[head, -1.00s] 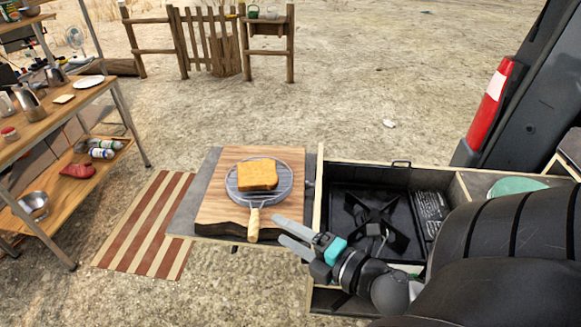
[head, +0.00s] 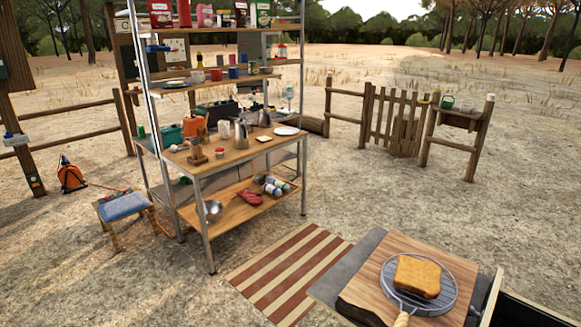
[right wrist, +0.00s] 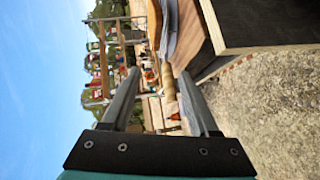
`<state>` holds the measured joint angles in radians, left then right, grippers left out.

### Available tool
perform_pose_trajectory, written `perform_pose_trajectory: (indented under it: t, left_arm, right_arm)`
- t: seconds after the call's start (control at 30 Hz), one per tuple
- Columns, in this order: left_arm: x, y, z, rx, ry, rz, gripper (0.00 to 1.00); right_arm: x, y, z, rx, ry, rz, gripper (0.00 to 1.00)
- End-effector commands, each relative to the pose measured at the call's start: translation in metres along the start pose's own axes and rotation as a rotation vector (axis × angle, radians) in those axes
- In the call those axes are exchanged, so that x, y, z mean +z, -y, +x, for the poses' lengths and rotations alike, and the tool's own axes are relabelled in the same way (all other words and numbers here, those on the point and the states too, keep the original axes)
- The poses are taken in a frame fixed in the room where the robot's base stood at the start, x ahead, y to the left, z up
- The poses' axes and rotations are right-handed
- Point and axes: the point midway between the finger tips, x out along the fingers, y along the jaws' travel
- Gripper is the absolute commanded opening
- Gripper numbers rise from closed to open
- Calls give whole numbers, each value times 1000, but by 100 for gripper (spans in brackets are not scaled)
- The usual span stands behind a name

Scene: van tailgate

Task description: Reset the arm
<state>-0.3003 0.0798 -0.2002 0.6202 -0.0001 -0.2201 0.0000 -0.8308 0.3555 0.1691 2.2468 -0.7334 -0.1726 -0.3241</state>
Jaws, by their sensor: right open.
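In the head view, a slice of toast (head: 417,275) lies on a round wire grill (head: 443,293) on a wooden board (head: 371,288) at the lower right. The grill's pale wooden handle (head: 402,318) points towards me and is cut off by the frame edge. In the right wrist view, my right gripper (right wrist: 159,73) is open. The handle (right wrist: 168,83) shows between its two fingers in the picture, seemingly beyond the tips and not gripped. The board's edge (right wrist: 207,30) is above it. No gripper shows in the head view; my left gripper is in no current frame.
A metal-framed shelf unit (head: 240,152) with cups, pots and jugs stands centre left. A striped mat (head: 285,270) lies on the ground between it and the board. A blue-topped stool (head: 124,206) and a wooden fence (head: 395,118) stand further off. Open sandy ground surrounds them.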

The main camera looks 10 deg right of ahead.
Motion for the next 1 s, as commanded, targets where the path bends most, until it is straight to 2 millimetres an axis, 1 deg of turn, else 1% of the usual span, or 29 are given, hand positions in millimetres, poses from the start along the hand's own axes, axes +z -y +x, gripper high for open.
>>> perform_pose_trajectory:
  t: [0.03, 0.07, 0.2, 0.27, 0.37, 0.47, 0.63, 0.8, 0.93, 1.0]
  left_arm:
    - [0, 0, 0, 0, 0, 0, 46]
    - [0, 0, 0, 0, 0, 0, 46]
    - [0, 0, 0, 0, 0, 0, 46]
    - [0, 0, 0, 0, 0, 0, 46]
    - [0, 0, 0, 0, 0, 0, 46]
    - [0, 0, 0, 0, 0, 0, 46]
    - [0, 0, 0, 0, 0, 0, 46]
    - [0, 0, 0, 0, 0, 0, 46]
    - [0, 0, 0, 0, 0, 0, 46]
    - [0, 0, 5, 0, 0, 0, 46]
  right_arm:
    - [4, 1, 2, -12, 61, 91, 61]
    - [6, 3, 3, -25, 99, 146, 61]
    - [12, 22, 2, -111, 265, 401, 61]
    - [11, 32, -1, -157, 326, 501, 61]
    - [3, 50, -8, -244, 415, 651, 61]
    - [-11, 69, -17, -346, 492, 788, 61]
    - [-44, 96, -38, -536, 598, 969, 61]
    - [-79, 112, -62, -720, 668, 1080, 61]
    - [-105, 119, -82, -854, 707, 1133, 61]
    - [-102, 140, -75, -864, 722, 1126, 61]
